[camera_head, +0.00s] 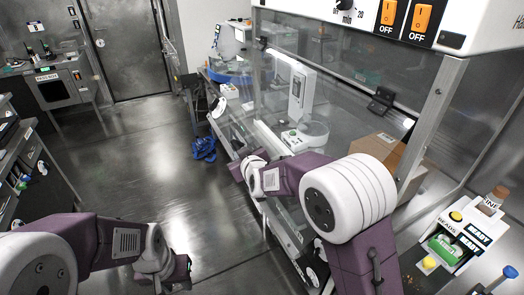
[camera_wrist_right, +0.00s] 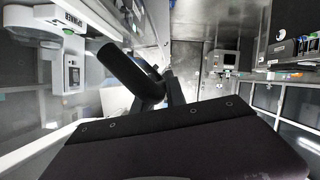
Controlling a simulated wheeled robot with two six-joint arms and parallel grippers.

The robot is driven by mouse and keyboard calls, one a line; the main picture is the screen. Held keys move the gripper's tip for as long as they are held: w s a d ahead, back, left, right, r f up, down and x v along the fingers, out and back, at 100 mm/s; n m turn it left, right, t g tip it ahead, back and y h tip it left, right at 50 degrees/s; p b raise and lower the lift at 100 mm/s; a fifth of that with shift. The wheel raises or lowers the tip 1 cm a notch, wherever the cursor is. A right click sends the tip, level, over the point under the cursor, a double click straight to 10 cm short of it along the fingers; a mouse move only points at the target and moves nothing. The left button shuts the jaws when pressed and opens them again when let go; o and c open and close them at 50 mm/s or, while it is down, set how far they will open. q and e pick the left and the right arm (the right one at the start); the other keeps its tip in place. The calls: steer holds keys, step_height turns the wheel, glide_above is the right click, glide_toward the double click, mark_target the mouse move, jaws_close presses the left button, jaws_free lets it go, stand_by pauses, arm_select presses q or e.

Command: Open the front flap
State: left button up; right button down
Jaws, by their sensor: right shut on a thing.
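The front flap is the clear pane (camera_head: 340,100) of the enclosure on the right in the head view. Its exact edges are hard to make out through reflections. My right arm reaches across in front of the enclosure. In the right wrist view, my right gripper (camera_wrist_right: 168,88) is closed around a black cylindrical bar (camera_wrist_right: 122,66), which looks like the flap's handle. The dark gripper body hides the lower part of that view. My left gripper (camera_head: 178,270) hangs low at the bottom left, away from the enclosure; its finger opening cannot be made out.
Inside the enclosure, a white instrument (camera_head: 297,92) stands near a cardboard box (camera_head: 377,157). A small device (camera_head: 455,243) with buttons sits at the lower right. A blue item (camera_head: 204,148) lies on the floor. The floor in the middle is free.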

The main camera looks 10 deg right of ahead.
steer(key=s+a+r+m+y+p, duration=0.1)
steer(key=a+r+p, duration=0.3)
steer(key=r+p, duration=0.3)
steer(key=s+a+r+m+y+p, duration=0.1)
steer(key=a+r+p, duration=0.3)
steer(key=r+p, duration=0.4)
steer(key=shift+s+a+r+m+g+y, duration=0.35)
steer(key=shift+s+r+m, duration=0.3)
steer(key=shift+r, duration=3.2)
steer(key=c, duration=1.4)
jaws_free()
steer(key=shift+a, duration=0.1)
steer(key=shift+o, duration=0.2)
steer(key=v, duration=0.9)
steer(key=shift+p, duration=0.45)
